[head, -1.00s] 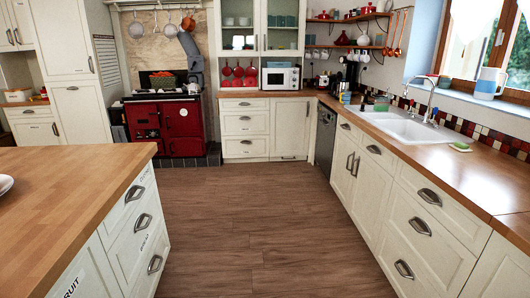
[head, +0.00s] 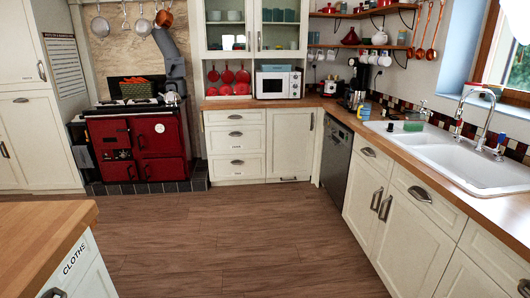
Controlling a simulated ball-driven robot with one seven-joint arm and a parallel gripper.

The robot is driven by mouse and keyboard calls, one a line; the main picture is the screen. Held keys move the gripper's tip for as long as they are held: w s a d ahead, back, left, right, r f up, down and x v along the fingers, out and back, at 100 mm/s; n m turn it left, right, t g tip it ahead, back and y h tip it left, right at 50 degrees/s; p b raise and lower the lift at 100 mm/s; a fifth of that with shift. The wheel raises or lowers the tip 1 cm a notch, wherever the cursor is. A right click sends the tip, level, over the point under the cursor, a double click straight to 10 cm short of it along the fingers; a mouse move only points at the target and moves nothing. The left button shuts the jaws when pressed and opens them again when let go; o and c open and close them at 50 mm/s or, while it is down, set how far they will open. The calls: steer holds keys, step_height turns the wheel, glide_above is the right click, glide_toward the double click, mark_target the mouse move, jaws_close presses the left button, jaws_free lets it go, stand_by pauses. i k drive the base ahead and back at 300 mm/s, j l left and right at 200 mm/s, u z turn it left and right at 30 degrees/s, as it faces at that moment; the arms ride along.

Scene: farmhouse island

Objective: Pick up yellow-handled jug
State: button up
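I cannot make out a yellow handle on any vessel in the head view now. Several small items, too small to tell apart, stand by the black coffee machine (head: 356,92) on the back right counter. White mugs (head: 385,57) hang under the lower wall shelf, and a white pot (head: 400,37) stands on that shelf. A kettle (head: 172,98) sits on the red range cooker. My gripper is not in view.
The wooden floor (head: 230,245) is clear ahead. The island worktop (head: 40,235) juts in at lower left. The sink counter (head: 425,160) runs along the right. The red range cooker (head: 140,145) and a white microwave (head: 278,82) are at the back.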

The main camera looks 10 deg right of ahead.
mark_target(363, 114)
steer(key=i, duration=1.85)
steer(key=i+z, duration=0.2)
steer(key=i, duration=0.45)
steer(key=i+z, duration=0.15)
steer(key=i, duration=0.45)
steer(key=i+j+z, duration=0.2)
steer(key=i, duration=0.4)
